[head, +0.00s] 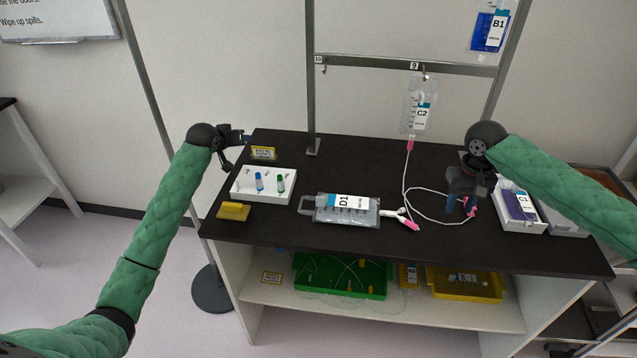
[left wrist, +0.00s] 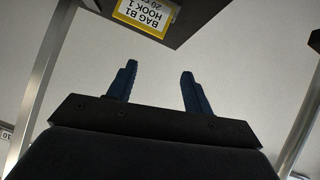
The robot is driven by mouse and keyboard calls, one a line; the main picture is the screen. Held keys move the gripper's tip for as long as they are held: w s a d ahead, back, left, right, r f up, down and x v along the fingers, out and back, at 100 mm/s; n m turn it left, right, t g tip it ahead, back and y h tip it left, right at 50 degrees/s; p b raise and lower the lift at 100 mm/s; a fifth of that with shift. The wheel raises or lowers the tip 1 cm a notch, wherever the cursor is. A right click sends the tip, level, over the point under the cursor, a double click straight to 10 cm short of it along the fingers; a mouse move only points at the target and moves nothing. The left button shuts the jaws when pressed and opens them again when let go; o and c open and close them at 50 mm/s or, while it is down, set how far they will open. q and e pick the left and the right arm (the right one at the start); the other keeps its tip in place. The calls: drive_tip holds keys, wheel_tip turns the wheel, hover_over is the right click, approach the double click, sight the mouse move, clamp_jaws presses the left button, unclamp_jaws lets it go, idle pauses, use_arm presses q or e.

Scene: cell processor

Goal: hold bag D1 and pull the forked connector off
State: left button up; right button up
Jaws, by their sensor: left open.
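Bag D1 (head: 362,215) lies flat on the dark tabletop, a clear bag with a white and blue label. The forked connector (head: 401,214), white with a pink end, sits at the bag's right end, and thin white tubing runs right from it. My left gripper (head: 246,138) is at the table's back left corner, away from the bag; in the left wrist view (left wrist: 158,85) its fingers are apart with nothing between them. My right gripper (head: 460,208) points down over the right part of the table, beside a pink tube end (head: 473,209). Whether it grips that end is unclear.
Bag C2 (head: 417,118) hangs from the rail, its tube dropping to the table. A white rack (head: 263,196) with vials and a yellow block (head: 233,211) stand left of D1. Bag C1 (head: 519,205) lies in a white tray at right. Bag B1 (head: 489,30) hangs higher.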

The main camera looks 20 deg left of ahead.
use_arm(q)
drive_tip(key=d+r+m+g+h, duration=0.15)
drive_tip(key=d+r, duration=0.25)
drive_tip(key=d, duration=0.9)
drive_tip(key=g+y, duration=0.2)
drive_tip(key=g, duration=0.4)
approach(320, 197)
drive_tip(key=f, duration=0.2)
drive_tip(key=shift+t, duration=0.25)
drive_tip(key=shift+x, duration=3.35)
drive_tip(key=shift+w, duration=0.1)
clamp_jaws()
